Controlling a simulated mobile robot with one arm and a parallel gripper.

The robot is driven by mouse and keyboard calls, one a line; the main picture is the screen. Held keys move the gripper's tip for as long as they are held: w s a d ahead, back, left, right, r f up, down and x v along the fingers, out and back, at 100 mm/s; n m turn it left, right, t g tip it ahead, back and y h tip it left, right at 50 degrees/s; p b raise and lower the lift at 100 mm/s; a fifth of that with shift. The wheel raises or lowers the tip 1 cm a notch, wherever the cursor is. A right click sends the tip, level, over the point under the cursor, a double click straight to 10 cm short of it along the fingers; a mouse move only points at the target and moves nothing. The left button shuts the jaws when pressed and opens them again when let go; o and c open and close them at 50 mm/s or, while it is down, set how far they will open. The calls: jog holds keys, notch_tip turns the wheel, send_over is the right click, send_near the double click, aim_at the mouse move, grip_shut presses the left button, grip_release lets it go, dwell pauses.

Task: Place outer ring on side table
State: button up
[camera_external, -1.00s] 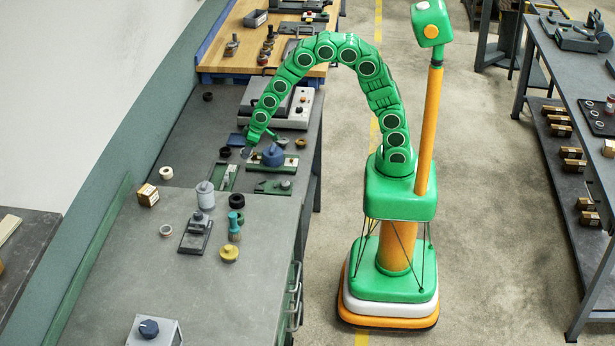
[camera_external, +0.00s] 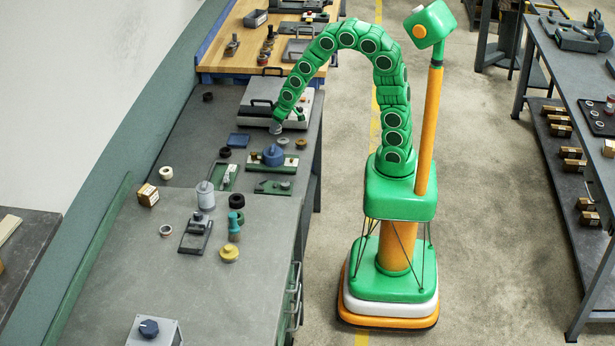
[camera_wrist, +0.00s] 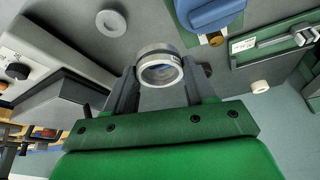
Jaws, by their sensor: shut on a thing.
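My gripper (camera_wrist: 160,78) is shut on a silver metal ring (camera_wrist: 160,66), with one dark finger on each side of it in the wrist view. The ring's open bore faces the camera. In the external view my gripper (camera_external: 277,126) is above the dark workbench, just in front of a grey machine (camera_external: 294,112) with a black handle; the held ring is small there. I cannot tell which table is the side table. A wood-topped table (camera_external: 223,62) stands behind the bench, and a dark table (camera_external: 556,70) stands at the right.
A green fixture with a blue round part (camera_external: 273,154) sits in front of my gripper. The bench left of the machine is mostly clear.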

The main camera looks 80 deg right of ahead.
jog(key=s+d+r+m, duration=0.2)
jog(key=s+d, duration=0.3)
jog(key=s, duration=0.2)
send_near(265, 139)
jog(key=shift+w+f+h, duration=0.2)
jog(key=shift+w+h, duration=0.1)
jog(key=shift+w, duration=0.1)
jog(key=shift+w+d+f, duration=0.2)
jog(key=shift+w+f, duration=0.55)
jog(key=shift+f, duration=1.75)
jog(key=shift+f, duration=0.1)
jog(key=o, duration=1.2)
